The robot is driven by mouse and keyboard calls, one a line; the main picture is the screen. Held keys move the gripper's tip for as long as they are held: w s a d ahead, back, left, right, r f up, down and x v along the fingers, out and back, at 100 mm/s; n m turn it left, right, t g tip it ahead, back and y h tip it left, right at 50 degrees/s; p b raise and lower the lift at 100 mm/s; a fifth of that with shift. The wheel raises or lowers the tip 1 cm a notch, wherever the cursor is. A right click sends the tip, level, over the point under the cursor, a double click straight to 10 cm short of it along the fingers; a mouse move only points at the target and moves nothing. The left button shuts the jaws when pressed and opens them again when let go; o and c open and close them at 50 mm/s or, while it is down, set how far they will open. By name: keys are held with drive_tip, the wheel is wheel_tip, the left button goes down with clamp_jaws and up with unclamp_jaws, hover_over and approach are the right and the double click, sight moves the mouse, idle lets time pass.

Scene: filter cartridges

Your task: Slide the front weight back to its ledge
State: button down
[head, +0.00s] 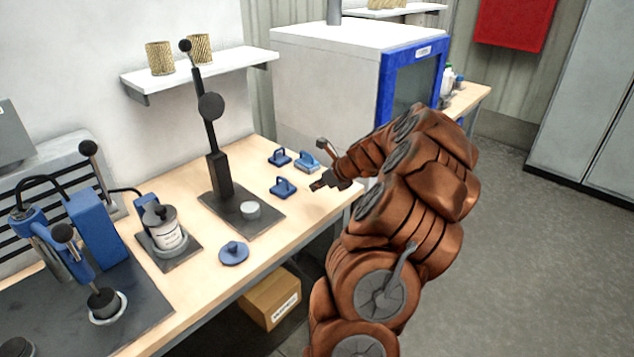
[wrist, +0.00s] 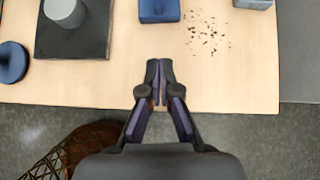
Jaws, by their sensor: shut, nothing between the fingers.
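Nothing is marked as the front weight, and I cannot make out a ledge for it. The nearest candidate is a blue block with a handle (head: 283,188) on the bench, left of my gripper (head: 319,185). What looks like the same block shows at the top of the wrist view (wrist: 160,11), cut off by the frame. A second blue handled block (head: 279,158) stands farther back, beside a grey-blue block (head: 307,165). My gripper (wrist: 160,66) is shut and empty over the bench near its front edge, apart from the blocks.
A black plate (wrist: 75,45) bears a grey cylinder (wrist: 66,10) and, in the head view, a tall black stand (head: 212,130). A blue disc with a knob (head: 234,253) lies nearer. Dark specks (wrist: 208,35) lie on the bench (wrist: 240,85). A white-and-blue machine stands behind (head: 330,80).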

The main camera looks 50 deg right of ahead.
sight(290, 190)
drive_tip(key=p+x, duration=0.1)
drive_tip(key=x, duration=0.6)
drive_tip(key=shift+a, duration=0.1)
drive_tip(key=shift+w+r+p, duration=0.2)
drive_tip(key=shift+w+p, duration=0.15)
drive_tip(key=shift+w, duration=0.7)
drive_tip(key=shift+w+f, duration=0.1)
drive_tip(key=shift+w, duration=0.75)
